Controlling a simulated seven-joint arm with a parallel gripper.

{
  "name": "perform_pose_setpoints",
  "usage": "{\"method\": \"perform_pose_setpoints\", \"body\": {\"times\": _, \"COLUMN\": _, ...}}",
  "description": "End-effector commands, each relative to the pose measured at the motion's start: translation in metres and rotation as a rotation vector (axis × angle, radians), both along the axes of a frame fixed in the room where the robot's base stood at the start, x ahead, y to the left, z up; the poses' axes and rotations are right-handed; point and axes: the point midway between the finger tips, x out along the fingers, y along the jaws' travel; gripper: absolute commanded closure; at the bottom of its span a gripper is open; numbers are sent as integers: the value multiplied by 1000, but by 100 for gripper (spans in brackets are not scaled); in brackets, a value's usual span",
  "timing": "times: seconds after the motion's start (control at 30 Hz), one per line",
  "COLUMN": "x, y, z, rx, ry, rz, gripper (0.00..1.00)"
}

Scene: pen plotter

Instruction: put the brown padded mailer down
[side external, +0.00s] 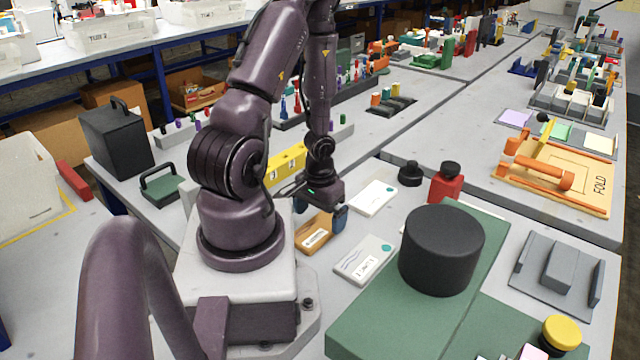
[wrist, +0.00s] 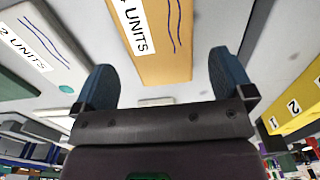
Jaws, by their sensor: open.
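The brown padded mailer (side external: 317,234) lies on the grey table beside my arm's base, with a white label on it. In the wrist view the mailer (wrist: 160,45) shows between and beyond my fingertips, with a label reading "UNITS" and dark wavy lines. My gripper (side external: 322,211) is over the far end of the mailer in the side view. In the wrist view my gripper (wrist: 163,80) has its two blue fingers wide apart, with a gap visible on each side of the mailer. The exact height of the fingertips above the table is hard to tell.
Two white mailers, one nearer (side external: 364,260) and one farther (side external: 373,197), lie to the right. A numbered yellow block (side external: 287,165) stands behind my gripper. A black cylinder (side external: 441,250) on a green board (side external: 375,318) and a red bottle (side external: 446,186) stand further right.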

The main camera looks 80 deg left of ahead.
Motion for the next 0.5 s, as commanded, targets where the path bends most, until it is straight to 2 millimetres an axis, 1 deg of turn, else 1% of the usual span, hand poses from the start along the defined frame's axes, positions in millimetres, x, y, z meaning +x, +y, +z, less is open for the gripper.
{"method": "perform_pose_setpoints", "body": {"times": 0.03, "x": 1, "y": 0, "z": 11, "rx": 5, "ry": -5, "rz": 3, "gripper": 1}}
{"method": "perform_pose_setpoints", "body": {"times": 0.13, "x": 1, "y": -1, "z": 28, "rx": 5, "ry": -4, "rz": 3, "gripper": 1}}
{"method": "perform_pose_setpoints", "body": {"times": 0.33, "x": 1, "y": -2, "z": 51, "rx": 4, "ry": -2, "rz": 3, "gripper": 1}}
{"method": "perform_pose_setpoints", "body": {"times": 0.5, "x": 1, "y": -2, "z": 74, "rx": 6, "ry": -2, "rz": 0, "gripper": 1}}
